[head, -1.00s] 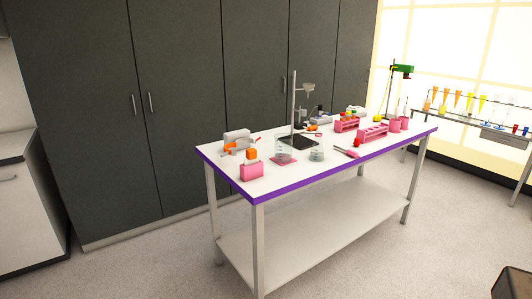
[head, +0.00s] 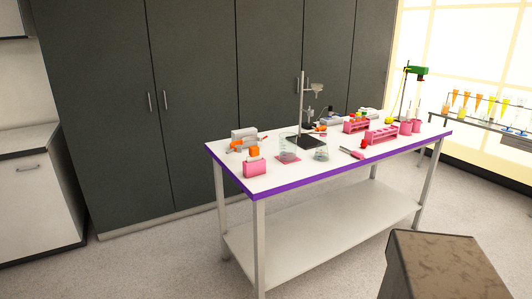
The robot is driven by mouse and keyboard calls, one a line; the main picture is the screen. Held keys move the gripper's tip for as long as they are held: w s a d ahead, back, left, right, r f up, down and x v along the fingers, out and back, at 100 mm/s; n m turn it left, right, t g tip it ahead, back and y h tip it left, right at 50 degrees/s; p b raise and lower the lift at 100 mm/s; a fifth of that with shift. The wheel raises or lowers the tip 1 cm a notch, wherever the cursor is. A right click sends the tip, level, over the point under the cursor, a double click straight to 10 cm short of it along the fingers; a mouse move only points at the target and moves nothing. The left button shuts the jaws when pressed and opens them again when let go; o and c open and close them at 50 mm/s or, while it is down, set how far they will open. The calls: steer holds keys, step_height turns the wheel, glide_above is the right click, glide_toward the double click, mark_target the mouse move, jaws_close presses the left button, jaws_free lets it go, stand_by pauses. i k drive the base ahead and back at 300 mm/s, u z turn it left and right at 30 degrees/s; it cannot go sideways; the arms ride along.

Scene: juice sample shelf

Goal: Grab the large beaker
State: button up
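Two clear glass beakers stand on the white table (head: 270,185). The one that looks larger, the large beaker (head: 289,146), is upright near the front edge on a pink mat (head: 289,158). The smaller beaker (head: 321,153) stands just to its right, and the two look slightly apart. Nothing holds the large beaker. My gripper is not in view.
A pink holder (head: 254,168) and an orange block (head: 254,151) stand left of the beakers. A retort stand (head: 301,100) rises behind them. Pink racks (head: 381,134) fill the right side. A dark block (head: 445,265) is at the lower right. Grey cabinets (head: 195,100) line the back.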

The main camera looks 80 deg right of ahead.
mark_target(288, 141)
steer(key=u, duration=0.5)
steer(key=k, duration=2.05)
steer(key=z, duration=0.85)
